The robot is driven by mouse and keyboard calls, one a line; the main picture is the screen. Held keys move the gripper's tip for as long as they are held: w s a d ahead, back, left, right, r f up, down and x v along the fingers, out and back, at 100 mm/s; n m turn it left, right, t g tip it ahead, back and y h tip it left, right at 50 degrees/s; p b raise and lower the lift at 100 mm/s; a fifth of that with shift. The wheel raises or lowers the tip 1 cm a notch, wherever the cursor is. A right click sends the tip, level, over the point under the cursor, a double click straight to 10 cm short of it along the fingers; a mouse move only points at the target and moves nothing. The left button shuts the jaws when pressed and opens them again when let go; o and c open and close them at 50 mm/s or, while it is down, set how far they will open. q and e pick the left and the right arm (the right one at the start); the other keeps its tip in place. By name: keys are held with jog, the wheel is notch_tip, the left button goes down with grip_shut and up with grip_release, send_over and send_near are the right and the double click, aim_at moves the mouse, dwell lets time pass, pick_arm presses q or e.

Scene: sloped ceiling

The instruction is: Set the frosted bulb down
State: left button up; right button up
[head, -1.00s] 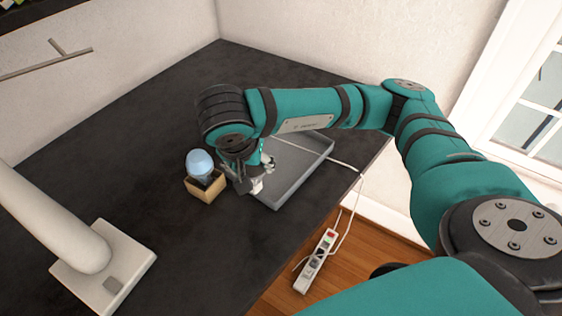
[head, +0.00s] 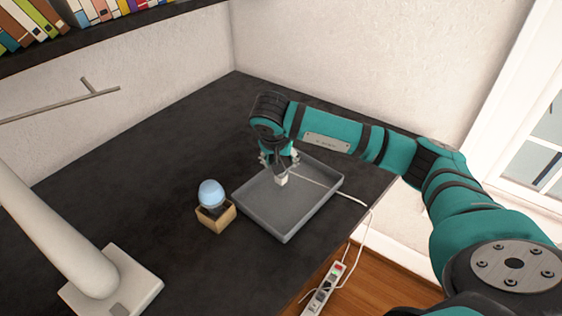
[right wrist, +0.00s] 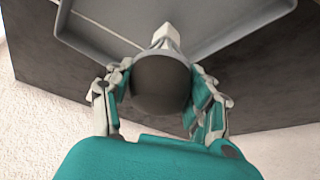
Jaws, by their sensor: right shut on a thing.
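My right gripper (head: 280,164) is shut on a bulb-shaped thing, taken to be the frosted bulb. Its white narrow end (head: 283,180) points down over the inside of the grey tray (head: 285,236). In the right wrist view the bulb (right wrist: 161,84) shows a dark grey round body between the two fingers (right wrist: 160,100), with the pale end beyond it. I cannot tell whether that end touches the tray floor. A light blue bulb (head: 211,193) sits upright in a small wooden box (head: 217,222), left of the tray. My left gripper is not in view.
The dark tabletop (head: 150,170) is clear behind and left of the box. A white lamp-like base (head: 112,284) stands at the front left. A white cable (head: 345,193) runs over the tray's right side towards a power strip (head: 323,290) beyond the table edge.

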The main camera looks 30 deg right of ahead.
jog(key=shift+f, duration=0.9)
jog(key=shift+f, duration=0.1)
jog(key=o, duration=1.1)
jog(key=shift+o, duration=0.2)
jog(key=shift+a+r, duration=0.15)
jog(key=shift+r, duration=0.3)
jog(key=v, duration=1.1)
jog(key=shift+s+b, duration=0.15)
jog(key=shift+b, duration=0.15)
jog(key=shift+r, duration=0.15)
